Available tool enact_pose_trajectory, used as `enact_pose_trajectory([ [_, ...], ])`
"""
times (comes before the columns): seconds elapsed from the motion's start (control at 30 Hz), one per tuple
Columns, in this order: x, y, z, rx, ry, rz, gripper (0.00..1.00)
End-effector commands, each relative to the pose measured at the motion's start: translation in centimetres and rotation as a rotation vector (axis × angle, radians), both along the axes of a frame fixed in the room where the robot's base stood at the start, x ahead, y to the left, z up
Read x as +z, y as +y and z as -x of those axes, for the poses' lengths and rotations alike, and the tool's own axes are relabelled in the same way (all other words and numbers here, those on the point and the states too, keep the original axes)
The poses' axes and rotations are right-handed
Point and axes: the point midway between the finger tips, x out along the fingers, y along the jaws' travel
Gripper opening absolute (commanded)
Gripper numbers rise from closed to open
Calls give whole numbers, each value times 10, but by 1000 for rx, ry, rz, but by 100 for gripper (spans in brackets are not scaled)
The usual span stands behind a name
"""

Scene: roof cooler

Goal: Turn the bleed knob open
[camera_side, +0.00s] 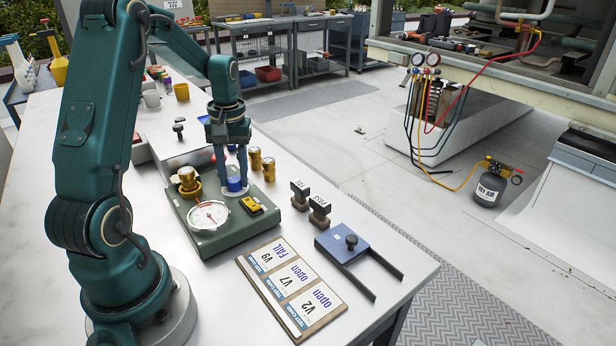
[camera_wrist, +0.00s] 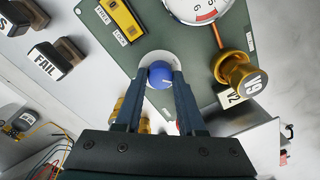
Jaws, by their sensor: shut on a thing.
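The bleed knob appears to be the round blue knob (camera_side: 235,184) on the green test plate (camera_side: 203,239). In the wrist view the blue knob (camera_wrist: 161,75) sits on a pale round base, with a small light mark on its top. My gripper (camera_side: 232,178) points down over the plate and is shut on the blue knob. In the wrist view its two fingers (camera_wrist: 160,84) press on the knob from either side. The fingers hide part of the knob's sides.
The plate also carries a gauge (camera_side: 208,214), a brass valve (camera_side: 187,180) and a yellow FREE/LOCK switch (camera_side: 251,205). Brass valves (camera_side: 268,169) stand behind it. Two stamps (camera_side: 319,209), a blue fixture (camera_side: 350,243) and a card board (camera_side: 291,288) lie to the right and front.

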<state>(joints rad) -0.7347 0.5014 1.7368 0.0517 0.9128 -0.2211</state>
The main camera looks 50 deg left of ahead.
Motion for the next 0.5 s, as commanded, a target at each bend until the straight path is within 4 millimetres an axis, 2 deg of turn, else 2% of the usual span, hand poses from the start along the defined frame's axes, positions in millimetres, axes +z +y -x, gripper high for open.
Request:
enact_pose_trajectory([
  [0.5, 1, 0, 0, -448, -2, -3, 0],
])
